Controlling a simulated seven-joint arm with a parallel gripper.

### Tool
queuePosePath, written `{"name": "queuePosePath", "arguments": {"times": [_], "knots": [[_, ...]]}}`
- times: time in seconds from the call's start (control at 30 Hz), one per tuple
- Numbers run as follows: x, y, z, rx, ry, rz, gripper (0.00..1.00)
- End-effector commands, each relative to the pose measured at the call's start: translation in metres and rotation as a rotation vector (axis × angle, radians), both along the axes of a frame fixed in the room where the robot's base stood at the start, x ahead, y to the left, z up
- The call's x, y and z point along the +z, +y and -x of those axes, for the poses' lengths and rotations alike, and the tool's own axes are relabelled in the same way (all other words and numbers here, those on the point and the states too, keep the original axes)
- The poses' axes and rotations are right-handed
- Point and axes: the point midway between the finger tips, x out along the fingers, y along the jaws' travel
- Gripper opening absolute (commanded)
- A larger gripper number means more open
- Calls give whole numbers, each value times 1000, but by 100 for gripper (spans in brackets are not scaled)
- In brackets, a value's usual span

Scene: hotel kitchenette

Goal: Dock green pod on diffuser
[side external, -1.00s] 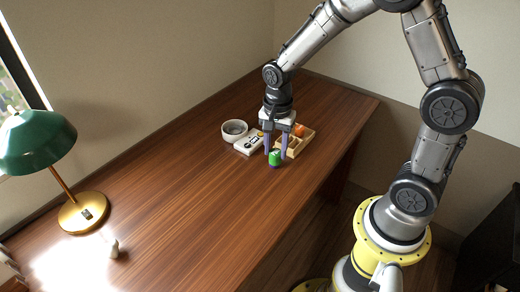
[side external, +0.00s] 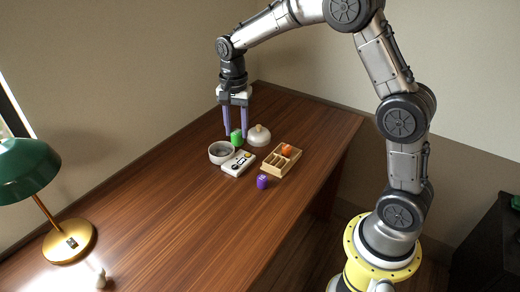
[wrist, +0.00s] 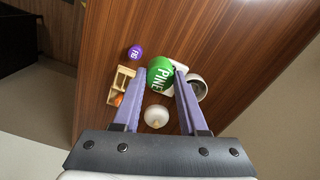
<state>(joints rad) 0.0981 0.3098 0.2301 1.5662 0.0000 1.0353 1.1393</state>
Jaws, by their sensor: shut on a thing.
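The green pod (side external: 236,139), lettered "PINE" in the wrist view (wrist: 159,76), sits between the fingers of my gripper (side external: 236,135), which is shut on it. It appears to be held above the table, behind the white device in the side view. That flat white device (side external: 239,164), with dark and yellow marks on top, looks like the diffuser, though I cannot be sure. In the wrist view the pod and a finger hide most of it. My fingertips (wrist: 160,70) flank the pod.
A white bowl (side external: 221,153) stands left of the white device. A cream knobbed dome (side external: 259,136) is behind it. A wooden compartment tray (side external: 281,161) holds an orange item (side external: 287,150). A purple pod (side external: 262,181) stands in front. A lamp (side external: 70,242) stands left.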

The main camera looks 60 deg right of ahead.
Motion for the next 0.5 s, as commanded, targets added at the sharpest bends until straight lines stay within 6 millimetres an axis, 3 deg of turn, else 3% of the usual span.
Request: {"name": "queuePosePath", "arguments": {"times": [0.03,0.2,0.5], "knots": [[0,-5,-17,-2,1,0,0],[-3,-21,-62,-3,1,0,0],[-29,-54,-125,-21,1,-1,0]]}}
